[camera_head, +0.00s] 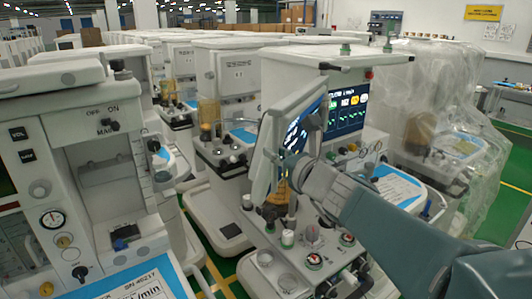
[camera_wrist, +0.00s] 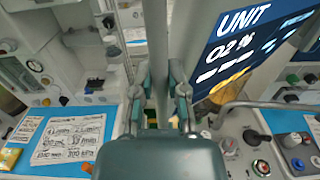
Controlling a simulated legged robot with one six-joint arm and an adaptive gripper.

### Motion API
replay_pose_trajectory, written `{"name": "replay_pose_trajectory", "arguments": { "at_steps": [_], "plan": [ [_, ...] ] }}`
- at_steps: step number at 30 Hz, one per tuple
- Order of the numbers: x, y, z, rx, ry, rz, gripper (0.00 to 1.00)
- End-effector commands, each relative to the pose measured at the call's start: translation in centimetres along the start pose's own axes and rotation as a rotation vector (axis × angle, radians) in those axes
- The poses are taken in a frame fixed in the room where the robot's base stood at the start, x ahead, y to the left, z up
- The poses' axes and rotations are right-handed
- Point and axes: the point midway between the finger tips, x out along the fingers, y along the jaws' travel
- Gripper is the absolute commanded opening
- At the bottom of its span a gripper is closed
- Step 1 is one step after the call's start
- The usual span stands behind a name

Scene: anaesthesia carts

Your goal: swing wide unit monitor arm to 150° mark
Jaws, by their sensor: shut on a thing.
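The monitor (camera_head: 264,150) of the unit in front of me is a pale tilted panel, seen nearly edge-on in the head view. Its lit dark-blue screen reads "UNIT" and "O2 %" in the wrist view (camera_wrist: 240,55). My gripper (camera_wrist: 163,78) is shut on the monitor's upright pale edge, with one finger on each side. In the head view my gripper (camera_head: 294,172) reaches the monitor from the lower right, and its fingertips are partly hidden. The monitor's arm is mostly hidden. I cannot make out a 150° mark.
A second lit screen (camera_head: 347,108) is on the cart body behind the monitor. Knobs and gauges (camera_head: 314,261) crowd the worktop below. A cart with a MAIN switch (camera_head: 110,127) stands close on the left. A plastic-wrapped cart (camera_head: 440,110) stands on the right. Green floor (camera_head: 222,262) shows between carts.

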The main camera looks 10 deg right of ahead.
Motion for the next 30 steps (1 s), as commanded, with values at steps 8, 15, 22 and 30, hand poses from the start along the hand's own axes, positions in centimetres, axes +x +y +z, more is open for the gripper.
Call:
{"name": "replay_pose_trajectory", "arguments": {
  "at_steps": [8, 15, 22, 30],
  "plan": [
    [0.02, -0.23, 0.36, 0.001, -0.007, -0.009, 0.45],
    [0.08, 0.01, 0.28, -0.001, -0.005, -0.006, 0.54],
    [0.17, 0.3, 0.13, -0.002, -0.002, -0.003, 0.54],
    [-0.49, 0.28, 0.08, -0.004, -0.001, -0.004, 0.54]
  ]
}}
